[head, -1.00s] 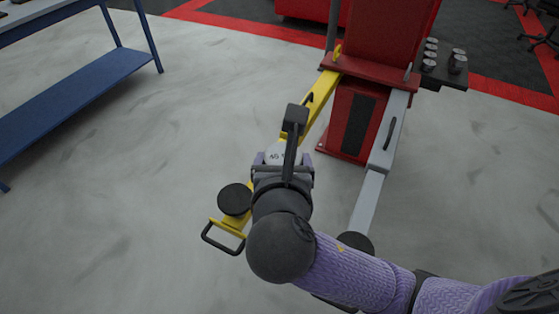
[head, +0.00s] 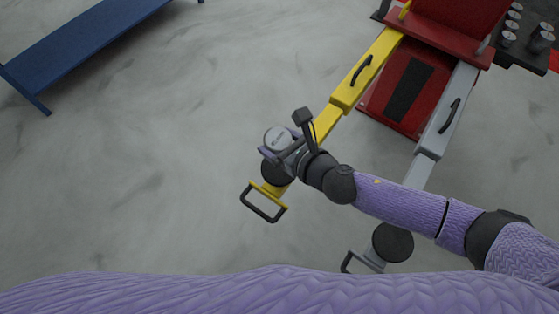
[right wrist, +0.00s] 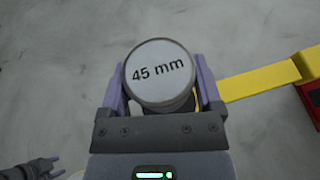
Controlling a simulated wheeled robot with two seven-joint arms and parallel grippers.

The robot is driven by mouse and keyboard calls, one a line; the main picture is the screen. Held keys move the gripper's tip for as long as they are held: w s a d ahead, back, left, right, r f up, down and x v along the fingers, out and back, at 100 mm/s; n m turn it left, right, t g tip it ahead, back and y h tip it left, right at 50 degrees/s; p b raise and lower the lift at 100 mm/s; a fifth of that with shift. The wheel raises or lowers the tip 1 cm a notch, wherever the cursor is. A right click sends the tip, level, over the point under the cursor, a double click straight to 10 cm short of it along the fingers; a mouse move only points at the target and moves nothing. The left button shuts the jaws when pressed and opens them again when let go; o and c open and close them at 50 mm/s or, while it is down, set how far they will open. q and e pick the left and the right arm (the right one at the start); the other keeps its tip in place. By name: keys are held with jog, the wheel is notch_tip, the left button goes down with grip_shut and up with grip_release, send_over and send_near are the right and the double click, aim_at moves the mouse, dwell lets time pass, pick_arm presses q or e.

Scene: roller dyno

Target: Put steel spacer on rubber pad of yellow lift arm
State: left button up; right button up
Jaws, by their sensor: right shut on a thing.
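The steel spacer (head: 279,138) is a silver cylinder. In the right wrist view its round top (right wrist: 160,71) faces the camera and reads "45 mm". My right gripper (head: 284,150) is shut on it, with a finger on each side. In the head view the spacer overlaps the far side of the black round rubber pad (head: 275,174) near the handle end of the yellow lift arm (head: 340,98). I cannot tell its height above the pad. My left gripper (right wrist: 56,167) shows small there, fingers apart and empty.
A grey lift arm (head: 436,130) with its own black pad (head: 393,242) stands to the right. Both arms join the red lift post (head: 405,90). A blue bench (head: 85,40) is at the upper left. Several cylinders (head: 508,38) stand on a dark shelf at the upper right.

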notch_tip(320, 180, down, 7)
jog(key=b, duration=0.3)
jog(key=shift+r+b, duration=0.1)
jog(key=shift+b, duration=0.3)
jog(key=shift+f, duration=0.4)
jog(key=o, duration=1.3)
jog(key=shift+o, duration=0.2)
jog(key=shift+r, duration=0.4)
pick_arm(q)
jog(key=f, duration=0.1)
jog(key=f+p, duration=0.1)
jog(key=s+p, duration=0.1)
jog(key=shift+a+f, duration=0.3)
jog(key=shift+f, duration=0.1)
pick_arm(e)
jog(key=v, duration=1.1)
jog(key=shift+s+d, duration=0.3)
pick_arm(q)
jog(key=shift+a, duration=0.1)
